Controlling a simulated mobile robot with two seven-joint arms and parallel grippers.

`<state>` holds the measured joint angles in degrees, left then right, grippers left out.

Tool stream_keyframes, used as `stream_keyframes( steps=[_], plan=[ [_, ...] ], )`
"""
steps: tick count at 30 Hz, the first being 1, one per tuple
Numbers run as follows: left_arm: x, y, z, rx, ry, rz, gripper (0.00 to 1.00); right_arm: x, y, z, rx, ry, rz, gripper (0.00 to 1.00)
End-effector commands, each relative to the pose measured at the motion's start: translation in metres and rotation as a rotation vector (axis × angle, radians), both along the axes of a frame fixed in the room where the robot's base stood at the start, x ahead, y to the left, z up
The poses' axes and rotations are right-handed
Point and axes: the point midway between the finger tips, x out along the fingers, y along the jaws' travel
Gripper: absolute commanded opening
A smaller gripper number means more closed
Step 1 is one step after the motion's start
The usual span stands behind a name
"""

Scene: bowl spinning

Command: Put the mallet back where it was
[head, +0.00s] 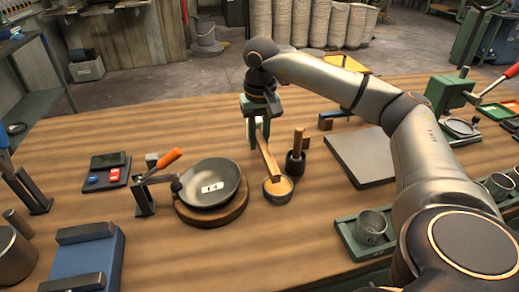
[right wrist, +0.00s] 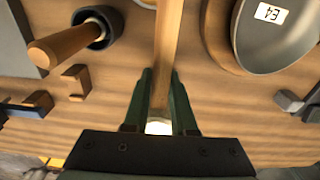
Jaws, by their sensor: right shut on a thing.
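My right gripper (head: 260,133) is shut on a wooden rod-like mallet (head: 269,160), near one end of it. In the head view the mallet slants down from the fingers, its lower end over or at a small bowl (head: 278,191); I cannot tell if they touch. In the right wrist view the mallet (right wrist: 167,60) runs up between the green fingers (right wrist: 160,100), its pale end by the palm. A dark holder (head: 295,163) with an upright wooden handle (head: 298,140) stands just right of it. My left gripper is not in view.
A grey bowl (head: 212,183) with a white label sits on a round wooden base left of the mallet, beside an orange-handled lever (head: 168,158). Small wooden brackets (right wrist: 75,82) lie near the dark holder.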

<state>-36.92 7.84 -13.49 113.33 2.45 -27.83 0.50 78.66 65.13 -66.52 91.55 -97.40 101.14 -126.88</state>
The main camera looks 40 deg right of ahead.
Motion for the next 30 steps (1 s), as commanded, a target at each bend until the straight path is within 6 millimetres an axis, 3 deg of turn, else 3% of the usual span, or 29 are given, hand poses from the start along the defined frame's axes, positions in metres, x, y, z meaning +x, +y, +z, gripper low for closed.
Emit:
stream_keyframes(
  steps=[7,20,21,28,30],
  plan=[
    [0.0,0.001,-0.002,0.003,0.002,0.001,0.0,0.003,-0.005,-0.033,0.0,0.001,-0.001,0.0],
    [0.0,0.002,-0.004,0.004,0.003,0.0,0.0,0.004,-0.004,-0.041,0.0,-0.001,-0.001,0.0],
    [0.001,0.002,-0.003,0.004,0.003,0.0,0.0,0.003,-0.004,-0.041,0.0,0.0,-0.001,0.27],
    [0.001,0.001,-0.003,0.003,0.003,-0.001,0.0,0.003,-0.004,-0.04,0.0,0.0,-0.001,0.53],
    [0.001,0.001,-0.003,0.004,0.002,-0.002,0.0,0.003,-0.004,-0.04,0.0,0.0,-0.001,0.55]
  ],
)
